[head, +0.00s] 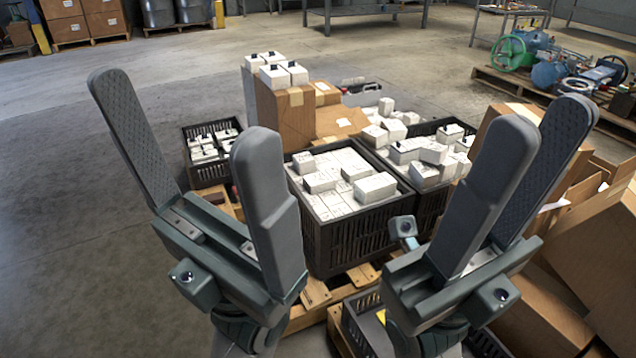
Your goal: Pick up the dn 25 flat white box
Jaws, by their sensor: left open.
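Many white boxes lie in black crates on a pallet in the head view; their labels are too small to read, so I cannot tell which is the dn 25 flat box. The middle crate (345,240) holds rows of flat white boxes, with a larger white box (376,187) lying on top at its right. The right crate (430,208) holds white boxes in a loose heap. My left gripper (190,140) is open and empty, left of the middle crate. My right gripper (525,140) is open with its fingers apart, in front of the right crate and cartons.
A small black crate (208,172) with white boxes stands at left. Brown cartons (285,118) with white boxes on top stand behind. Open cartons (590,225) crowd the right side. A pallet with green and blue valves (550,72) is farther back. The floor at left is clear.

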